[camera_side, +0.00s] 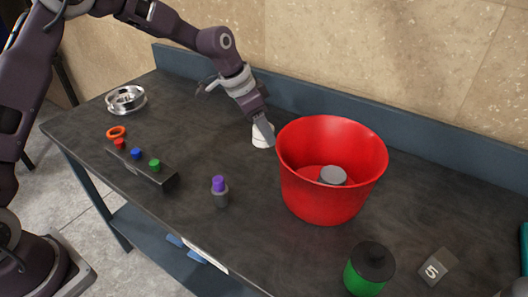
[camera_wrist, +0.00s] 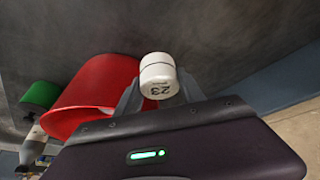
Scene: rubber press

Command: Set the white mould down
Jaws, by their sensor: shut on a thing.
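The white mould (camera_side: 262,135) is a small pale cylinder behind and left of the red bucket, close to the tabletop. In the wrist view the mould (camera_wrist: 158,75) shows a black "23" on its side. My gripper (camera_side: 266,128) is shut on it, with one finger on either side in the wrist view. Whether its underside touches the table I cannot tell. The side view shows only part of it, as a finger covers its right side.
The red bucket (camera_side: 310,202), with a grey cylinder (camera_side: 332,175) inside, stands just right of my gripper. A purple-topped piece (camera_side: 219,191), a button box (camera_side: 143,166), a metal dish (camera_side: 126,99), a green jar (camera_side: 368,272) and a block marked 5 (camera_side: 437,267) stand elsewhere. The table left of the mould is clear.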

